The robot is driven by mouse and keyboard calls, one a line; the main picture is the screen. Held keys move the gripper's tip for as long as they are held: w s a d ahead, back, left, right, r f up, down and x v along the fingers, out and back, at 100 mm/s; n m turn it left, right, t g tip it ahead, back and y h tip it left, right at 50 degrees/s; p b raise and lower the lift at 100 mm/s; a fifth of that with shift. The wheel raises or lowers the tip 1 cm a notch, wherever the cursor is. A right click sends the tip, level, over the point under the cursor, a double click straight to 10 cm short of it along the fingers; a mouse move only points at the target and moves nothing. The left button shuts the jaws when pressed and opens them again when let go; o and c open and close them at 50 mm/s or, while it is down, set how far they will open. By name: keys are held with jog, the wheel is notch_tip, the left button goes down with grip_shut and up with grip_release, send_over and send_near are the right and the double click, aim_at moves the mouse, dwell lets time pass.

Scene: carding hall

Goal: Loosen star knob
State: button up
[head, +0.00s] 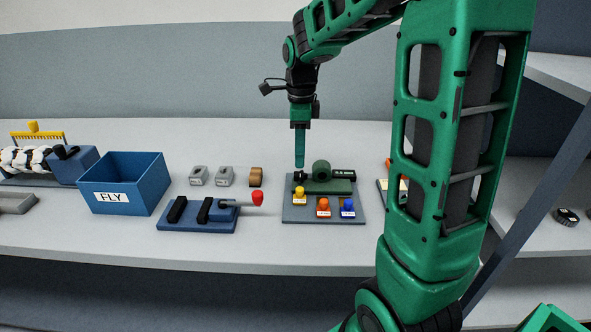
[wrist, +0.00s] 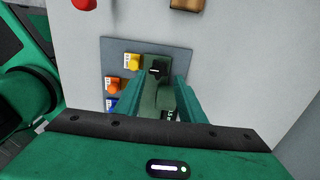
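The star knob (wrist: 158,70) is small and black. It sits on a green fixture on a grey board (head: 291,215), and it shows in the head view (head: 299,177) at the fixture's left end. My gripper (head: 300,166) points straight down just above the knob. In the wrist view my gripper (wrist: 165,73) has its two green fingers apart, with the knob showing between their tips, nearer the left one. I cannot tell whether a finger touches it. The green fixture (head: 321,172) has a round boss and a black labelled part on its right.
Yellow (head: 299,195), orange (head: 323,207) and blue (head: 347,207) labelled knobs stand close in front on the same board. To the left are a blue block with a red-tipped lever (head: 257,198), small grey and brown parts, and a blue FLY bin (head: 112,200).

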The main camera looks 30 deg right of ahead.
aim_at(299, 173)
jog(key=shift+f, duration=2.8)
jog(key=c, duration=0.8)
jog(key=shift+o, duration=0.2)
jog(key=shift+a, duration=0.2)
jog(key=shift+d, duration=0.15)
